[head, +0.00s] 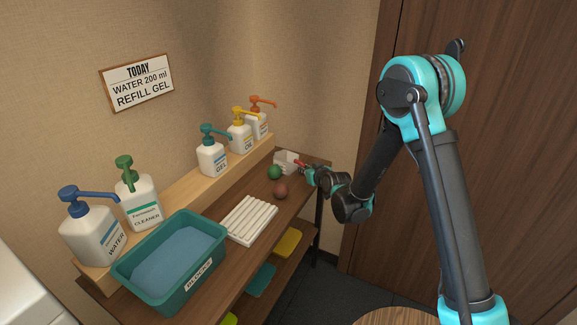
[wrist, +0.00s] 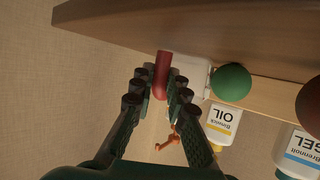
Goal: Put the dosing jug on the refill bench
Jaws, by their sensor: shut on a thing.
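The dosing jug (head: 284,161), a small white vessel with a red handle, is at the far end of the brown wooden bench. In the wrist view its white body (wrist: 194,74) shows behind the red handle. My gripper (head: 308,174) reaches in from the right and is shut on the red handle; its fingers (wrist: 158,88) lie on both sides of it in the wrist view. I cannot tell whether the jug touches the bench. No label marks the refill bench; the brown bench (head: 301,200) carries the other goods, and a round wooden top (head: 395,316) shows at the bottom edge.
A green ball (head: 274,172) and a reddish ball (head: 281,191) lie close to the jug. Several pump bottles (head: 212,155) stand on a raised ledge behind. A dark door (head: 510,150) is right.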

